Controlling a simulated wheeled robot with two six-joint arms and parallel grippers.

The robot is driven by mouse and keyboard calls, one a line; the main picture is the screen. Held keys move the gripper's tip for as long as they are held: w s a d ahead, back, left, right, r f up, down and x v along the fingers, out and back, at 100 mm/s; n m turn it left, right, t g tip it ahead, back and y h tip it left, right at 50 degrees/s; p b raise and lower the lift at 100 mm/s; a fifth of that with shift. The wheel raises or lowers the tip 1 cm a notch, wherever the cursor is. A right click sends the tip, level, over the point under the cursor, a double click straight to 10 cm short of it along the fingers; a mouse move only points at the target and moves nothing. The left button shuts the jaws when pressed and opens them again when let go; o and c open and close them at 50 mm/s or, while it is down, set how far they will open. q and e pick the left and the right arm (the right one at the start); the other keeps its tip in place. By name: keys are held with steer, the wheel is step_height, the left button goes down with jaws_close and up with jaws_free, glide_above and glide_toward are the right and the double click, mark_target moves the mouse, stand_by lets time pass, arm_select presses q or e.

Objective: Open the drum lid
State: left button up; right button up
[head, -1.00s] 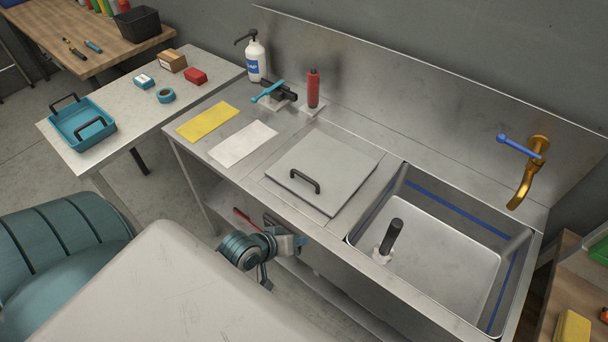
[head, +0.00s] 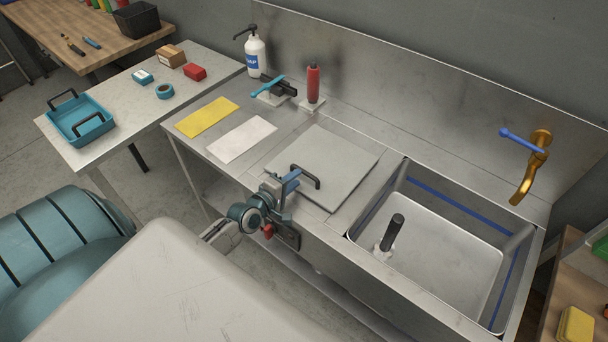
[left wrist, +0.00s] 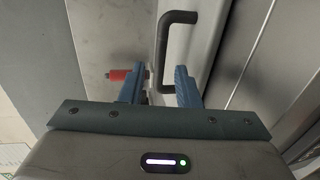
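The drum lid (head: 333,158) is a flat grey square panel lying closed in the steel bench top, left of the sink. Its black bar handle (head: 306,176) stands near the front edge. My left gripper (head: 288,181) is at the bench's front edge, close to the handle's left end. In the left wrist view, the open fingers (left wrist: 160,85) are apart, with the lower end of the handle (left wrist: 164,45) between them. Neither finger appears closed on it. My right gripper is not in view.
The sink (head: 440,245) with a dark upright post (head: 393,232) is to the right. Yellow (head: 207,117) and white (head: 241,139) cloths lie left of the lid. A red bottle (head: 313,85) and a soap pump (head: 255,55) stand behind. A steel backsplash (head: 420,105) closes the rear.

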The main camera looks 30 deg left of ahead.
mark_target(304, 171)
arm_select(q)
steer(key=shift+b+x, duration=0.55)
steer(key=shift+x, duration=2.15)
jaws_close()
